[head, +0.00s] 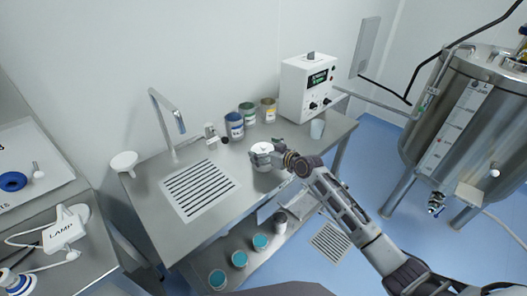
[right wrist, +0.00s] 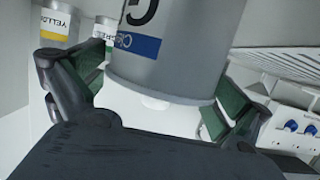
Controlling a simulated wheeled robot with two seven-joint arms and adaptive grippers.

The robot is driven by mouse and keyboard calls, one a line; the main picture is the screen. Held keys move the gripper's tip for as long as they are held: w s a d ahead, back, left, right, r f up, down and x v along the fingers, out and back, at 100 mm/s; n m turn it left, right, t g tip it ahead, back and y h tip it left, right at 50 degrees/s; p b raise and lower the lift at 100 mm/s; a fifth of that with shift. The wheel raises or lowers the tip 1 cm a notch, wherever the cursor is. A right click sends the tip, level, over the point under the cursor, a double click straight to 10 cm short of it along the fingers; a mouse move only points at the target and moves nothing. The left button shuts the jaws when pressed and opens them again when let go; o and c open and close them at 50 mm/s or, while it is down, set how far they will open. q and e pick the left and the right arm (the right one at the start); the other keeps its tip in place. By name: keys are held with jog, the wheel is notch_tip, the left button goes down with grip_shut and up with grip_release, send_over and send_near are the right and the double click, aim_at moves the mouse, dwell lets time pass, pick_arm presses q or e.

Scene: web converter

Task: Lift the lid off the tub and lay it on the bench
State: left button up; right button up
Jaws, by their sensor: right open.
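The tub (head: 261,163) is a grey cylinder standing on the steel bench (head: 205,222) near its front edge. Its pale lid (head: 262,148) sits on top. My right gripper (head: 279,158) is beside the tub, reaching in from the right. In the right wrist view, which is upside down, the tub (right wrist: 170,68) shows a blue label band. My left gripper is not in view.
Blue, green and yellow tins (head: 247,113) stand behind the tub. A white control box (head: 308,88) and a white cup (head: 317,128) are to the right. A tap (head: 165,120) and drain grille (head: 199,189) are to the left. Bare bench lies around the grille.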

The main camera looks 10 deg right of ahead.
aim_at(264, 146)
jog(key=c, duration=0.6)
jog(key=shift+r, duration=0.1)
jog(key=shift+r+b, duration=0.3)
jog(key=shift+r, duration=4.65)
